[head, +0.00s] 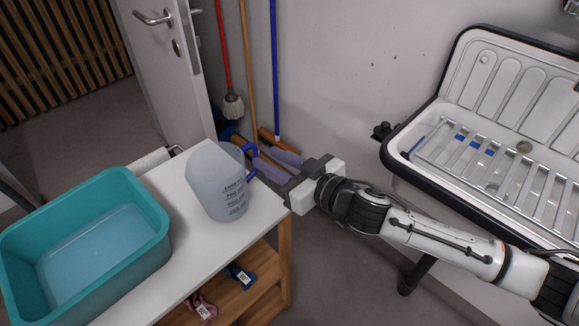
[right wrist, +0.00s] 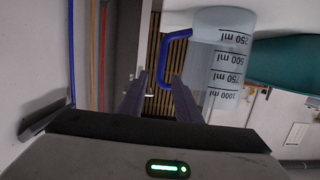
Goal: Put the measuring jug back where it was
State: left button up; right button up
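The measuring jug (head: 220,185) is translucent, with dark ml markings and a blue handle (head: 249,152). It appears to stand upright on the white top of a small wooden-legged table (head: 185,240), near its far right corner. My right gripper (head: 264,157) comes in from the right, its fingers pointing at the handle side. My left gripper is out of view.
A teal basin (head: 150,240) of water stands on the table to the jug's left. Small packaged items (head: 240,275) lie on the wooden shelf below. Broom and mop handles (head: 275,70) lean at the wall. A white sink with a rack (head: 500,165) is at right.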

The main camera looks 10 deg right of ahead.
jog(key=v, duration=0.7)
jog(key=s+d+f+m+g+h, duration=0.2)
jog(key=s+d+f+h, duration=0.1)
jog(key=s+f, duration=0.8)
jog(key=s+d+f+m+g+h, duration=0.2)
jog(key=s+d+f+m+h, duration=0.1)
jog(key=s+f, duration=0.8)
notch_tip(320, 180, down, 4)
jog(key=shift+s+d+f+h, duration=0.15)
jog(key=shift+s+d+h, duration=0.25)
jog(key=shift+d, duration=0.5)
jog(key=shift+w+a, duration=0.1)
